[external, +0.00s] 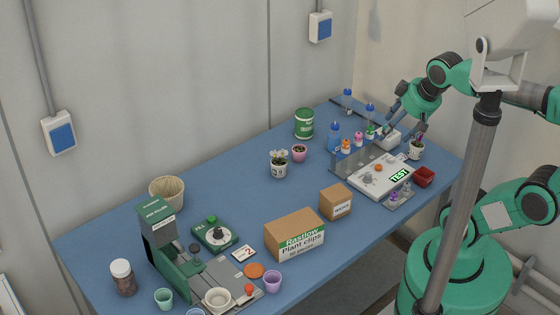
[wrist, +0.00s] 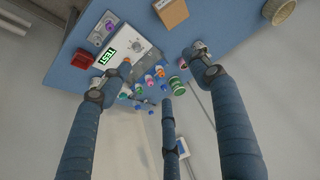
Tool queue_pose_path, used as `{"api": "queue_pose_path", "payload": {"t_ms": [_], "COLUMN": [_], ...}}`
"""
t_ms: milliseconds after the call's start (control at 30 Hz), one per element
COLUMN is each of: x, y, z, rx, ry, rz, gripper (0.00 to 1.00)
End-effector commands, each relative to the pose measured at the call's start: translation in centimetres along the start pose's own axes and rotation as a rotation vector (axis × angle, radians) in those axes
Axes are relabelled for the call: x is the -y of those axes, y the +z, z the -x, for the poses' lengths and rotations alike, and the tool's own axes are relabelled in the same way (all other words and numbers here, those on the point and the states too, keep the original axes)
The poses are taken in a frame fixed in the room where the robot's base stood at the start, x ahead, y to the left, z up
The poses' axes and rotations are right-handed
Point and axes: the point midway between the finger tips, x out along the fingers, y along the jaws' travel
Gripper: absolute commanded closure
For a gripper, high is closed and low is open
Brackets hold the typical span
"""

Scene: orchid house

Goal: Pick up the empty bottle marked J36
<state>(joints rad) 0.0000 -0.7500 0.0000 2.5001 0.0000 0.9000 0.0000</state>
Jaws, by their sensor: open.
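Several small bottles stand at the far right of the blue table, by a grey rack. In the external view I see a blue bottle (external: 335,137), bottles with orange (external: 346,146), pink (external: 359,139) and green (external: 370,131) parts, and blue-topped ones (external: 347,98) behind. No J36 marking is legible, and I cannot tell which bottle is empty. My gripper (external: 393,119) is over this end of the table, near the bottles. In the wrist view its three fingers (wrist: 163,74) are spread open and empty, with the bottle group (wrist: 150,82) beyond them.
A white device with a green TEST label (external: 399,175) stands before the bottles, a red tray (external: 424,177) to its right. A green tin (external: 304,123) and potted plants (external: 279,165) stand left. A clips carton (external: 294,234) and small box (external: 335,202) are nearer.

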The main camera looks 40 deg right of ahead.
Motion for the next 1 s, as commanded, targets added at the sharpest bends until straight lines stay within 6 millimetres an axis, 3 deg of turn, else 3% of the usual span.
{"api": "queue_pose_path", "payload": {"t_ms": [167, 367, 700, 1000], "x": [0.0, -0.4, -2.1, -4.4], "y": [-0.3, -2.1, -9.2, -16.0], "z": [0.1, 0.4, 0.8, -0.3], "rx": [0.001, 0.015, 0.063, 0.111], "ry": [0.001, 0.006, 0.026, 0.047], "rz": [-0.002, -0.02, -0.092, -0.165], "gripper": [0.38, 0.38, 0.38, 0.38]}}
